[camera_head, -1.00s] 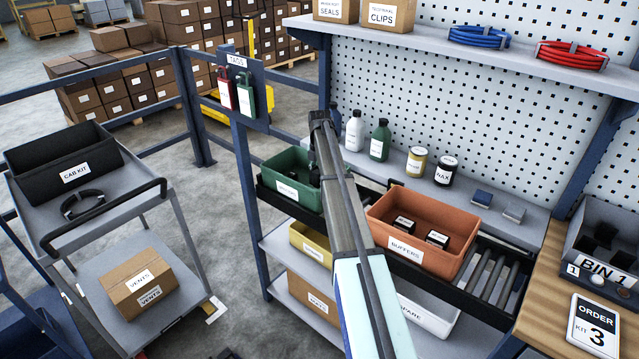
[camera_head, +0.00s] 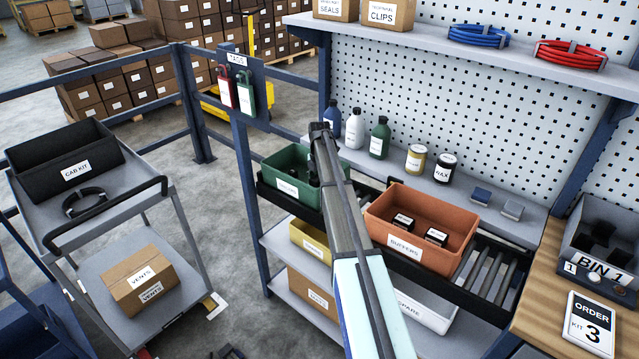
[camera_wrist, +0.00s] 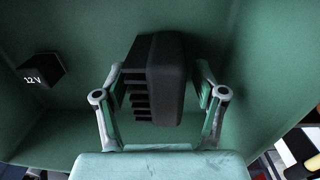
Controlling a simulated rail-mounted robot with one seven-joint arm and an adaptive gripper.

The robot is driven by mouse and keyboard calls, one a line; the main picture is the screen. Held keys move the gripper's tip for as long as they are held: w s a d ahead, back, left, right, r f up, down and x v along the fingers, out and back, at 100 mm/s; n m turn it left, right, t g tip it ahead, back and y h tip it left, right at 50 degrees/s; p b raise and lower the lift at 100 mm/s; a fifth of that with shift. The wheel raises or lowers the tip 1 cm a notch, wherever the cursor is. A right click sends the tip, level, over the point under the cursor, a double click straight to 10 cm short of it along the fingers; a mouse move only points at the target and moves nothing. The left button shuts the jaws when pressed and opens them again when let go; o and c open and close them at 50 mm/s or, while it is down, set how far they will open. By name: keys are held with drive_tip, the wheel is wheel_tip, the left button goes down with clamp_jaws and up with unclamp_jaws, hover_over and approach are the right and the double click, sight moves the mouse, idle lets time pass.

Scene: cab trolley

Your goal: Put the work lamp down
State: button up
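The work lamp (camera_wrist: 165,80), a black block with a finned side, stands between the fingers of my gripper (camera_wrist: 160,92) in the wrist view. I cannot tell whether the lamp touches the bin floor. In the head view my arm reaches down to this bin; the gripper and lamp are mostly hidden behind the arm and in the bin. A small black block marked 12 V (camera_wrist: 42,70) is on the left in the bin.
An orange BUFFERS bin (camera_head: 420,222) is right of my arm. Bottles and jars (camera_head: 380,138) stand on the ledge behind. A trolley (camera_head: 130,205) with a CAB KIT tray (camera_head: 75,172) is at left. BIN 1 (camera_head: 600,262) is at far right.

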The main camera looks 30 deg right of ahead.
drive_tip(key=shift+r, duration=0.15)
wheel_tip(320, 180, up, 12)
drive_tip(key=b, duration=0.3)
idle(0.4)
